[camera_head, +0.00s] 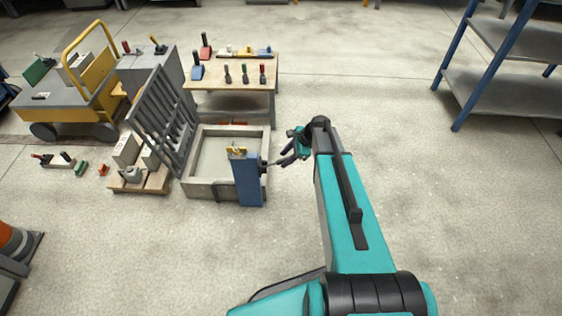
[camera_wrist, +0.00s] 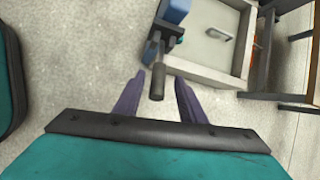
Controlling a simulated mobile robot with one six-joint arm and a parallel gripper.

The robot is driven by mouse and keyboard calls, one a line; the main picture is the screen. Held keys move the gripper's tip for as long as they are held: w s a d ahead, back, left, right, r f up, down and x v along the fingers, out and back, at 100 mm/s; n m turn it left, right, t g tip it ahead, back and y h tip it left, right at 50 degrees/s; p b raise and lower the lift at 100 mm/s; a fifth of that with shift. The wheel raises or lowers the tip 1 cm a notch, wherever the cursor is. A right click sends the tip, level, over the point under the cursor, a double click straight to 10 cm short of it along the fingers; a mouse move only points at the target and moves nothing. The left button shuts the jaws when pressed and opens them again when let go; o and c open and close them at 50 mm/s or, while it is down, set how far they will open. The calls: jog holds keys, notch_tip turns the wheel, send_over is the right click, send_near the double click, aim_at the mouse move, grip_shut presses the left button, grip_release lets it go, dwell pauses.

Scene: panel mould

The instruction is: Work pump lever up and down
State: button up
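The pump is a blue upright box (camera_head: 248,180) at the front right corner of a grey mould frame. Its dark lever (camera_head: 272,162) sticks out to the right, towards my gripper (camera_head: 289,154). In the wrist view, the lever's black handle (camera_wrist: 157,82) points towards me, with part of the blue pump (camera_wrist: 176,11) behind it. My gripper (camera_wrist: 160,78) is open, its two purple fingers standing apart on either side of the handle end. I see gaps on both sides; whether the handle lies at finger depth I cannot tell.
The grey mould frame (camera_head: 190,189) stands behind the pump, with a raised slatted panel (camera_head: 160,115) at its left. A tool table (camera_head: 232,102) stands behind, a yellow cart (camera_head: 75,105) at far left, a blue-legged shelf (camera_head: 505,90) at right. The floor to the right is clear.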

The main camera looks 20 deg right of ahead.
jog(key=v, duration=0.7)
jog(key=shift+p, duration=0.3)
jog(key=shift+w+r, duration=0.1)
jog(key=shift+w, duration=0.05)
